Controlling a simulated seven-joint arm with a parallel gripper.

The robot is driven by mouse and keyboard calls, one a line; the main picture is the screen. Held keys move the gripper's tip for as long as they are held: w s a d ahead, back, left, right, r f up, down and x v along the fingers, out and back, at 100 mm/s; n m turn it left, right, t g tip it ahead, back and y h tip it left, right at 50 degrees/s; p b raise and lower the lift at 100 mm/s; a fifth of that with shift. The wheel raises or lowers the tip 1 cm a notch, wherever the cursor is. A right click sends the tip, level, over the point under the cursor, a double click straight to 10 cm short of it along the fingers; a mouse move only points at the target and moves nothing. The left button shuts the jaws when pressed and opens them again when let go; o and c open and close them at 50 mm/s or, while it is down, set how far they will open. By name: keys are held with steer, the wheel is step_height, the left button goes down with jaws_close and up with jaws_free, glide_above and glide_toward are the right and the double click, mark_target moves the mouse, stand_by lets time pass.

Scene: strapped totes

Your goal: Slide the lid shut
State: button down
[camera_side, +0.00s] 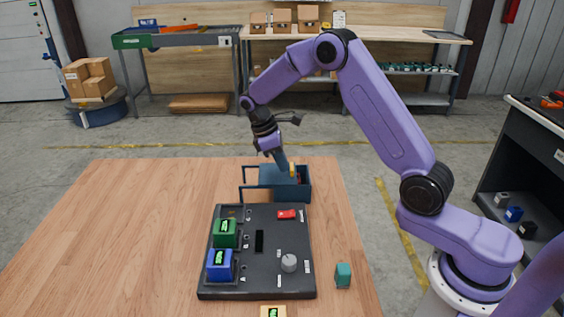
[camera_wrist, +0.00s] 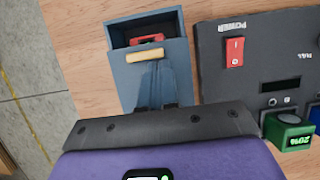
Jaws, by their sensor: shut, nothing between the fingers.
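A blue-grey box (camera_side: 304,192) stands at the far edge of the wooden table, and it also shows in the wrist view (camera_wrist: 117,38). Its blue lid (camera_wrist: 128,78) lies partly across the top and carries a tan raised handle (camera_wrist: 144,57). An open gap shows at the end beyond the handle, with a red item (camera_wrist: 147,40) inside. The handle also shows in the side view (camera_side: 292,169). My gripper (camera_side: 285,169) is shut and empty, pointing down over the lid. Its fingertips (camera_wrist: 154,64) are close beside the handle; I cannot tell whether they touch it.
Two rails (camera_side: 252,186) stick out left of the box. A dark panel (camera_side: 272,220) with a red switch (camera_side: 287,214), a knob (camera_side: 289,263), and green (camera_side: 225,233) and blue (camera_side: 220,265) blocks lies close in front. A teal block (camera_side: 343,275) stands right of it. The table's left is clear.

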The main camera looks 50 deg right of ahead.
steer(key=shift+s+d, duration=1.75)
steer(key=shift+a, duration=0.1)
